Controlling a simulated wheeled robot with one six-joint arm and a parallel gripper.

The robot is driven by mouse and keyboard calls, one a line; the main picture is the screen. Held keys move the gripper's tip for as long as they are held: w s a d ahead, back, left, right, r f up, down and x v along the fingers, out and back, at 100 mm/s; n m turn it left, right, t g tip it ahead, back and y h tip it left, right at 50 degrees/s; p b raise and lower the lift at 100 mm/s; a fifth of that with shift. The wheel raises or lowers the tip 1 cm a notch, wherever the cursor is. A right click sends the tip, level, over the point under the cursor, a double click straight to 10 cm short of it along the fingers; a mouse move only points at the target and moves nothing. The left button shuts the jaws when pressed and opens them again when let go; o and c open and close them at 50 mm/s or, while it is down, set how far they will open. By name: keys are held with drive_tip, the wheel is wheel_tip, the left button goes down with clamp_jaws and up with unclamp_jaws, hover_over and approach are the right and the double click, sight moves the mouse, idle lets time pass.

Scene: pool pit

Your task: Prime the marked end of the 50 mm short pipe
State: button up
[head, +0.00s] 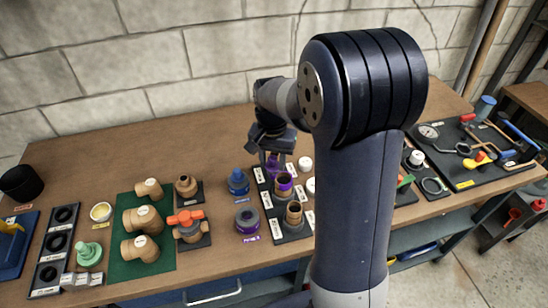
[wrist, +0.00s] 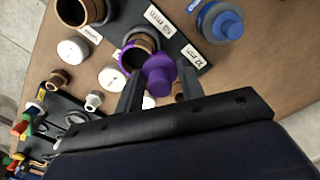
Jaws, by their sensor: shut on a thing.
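My gripper (head: 272,158) is shut on a purple cap-like piece (wrist: 158,72), probably the primer applicator, which also shows below the fingers in the head view (head: 273,168). It is held beside the short brown pipe (wrist: 140,46), which stands upright by the "50 mm" label in the black rack (head: 268,205). This pipe has a purple band around its upper end, also visible in the head view (head: 284,184). The wrist view shows the purple piece overlapping the pipe's rim; contact cannot be told. The primer can (head: 247,222) stands left of the rack, its top dark and apparently open.
Another brown pipe (head: 293,214) stands at the rack's front. A blue can (head: 238,183) stands left of the rack. Brown fittings (head: 142,218) lie on a green mat further left. White caps (head: 305,163) stand right of the rack. My arm hides part of the bench.

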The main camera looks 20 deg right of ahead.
drive_tip(key=shift+s, duration=0.1)
drive_tip(key=shift+s+a, duration=0.35)
drive_tip(key=shift+s, duration=0.3)
drive_tip(key=shift+s, duration=0.15)
drive_tip(key=shift+s, duration=0.35)
drive_tip(key=shift+s, duration=0.1)
drive_tip(key=shift+s+d, duration=0.35)
drive_tip(key=shift+s, duration=0.35)
drive_tip(key=shift+s+d, duration=0.1)
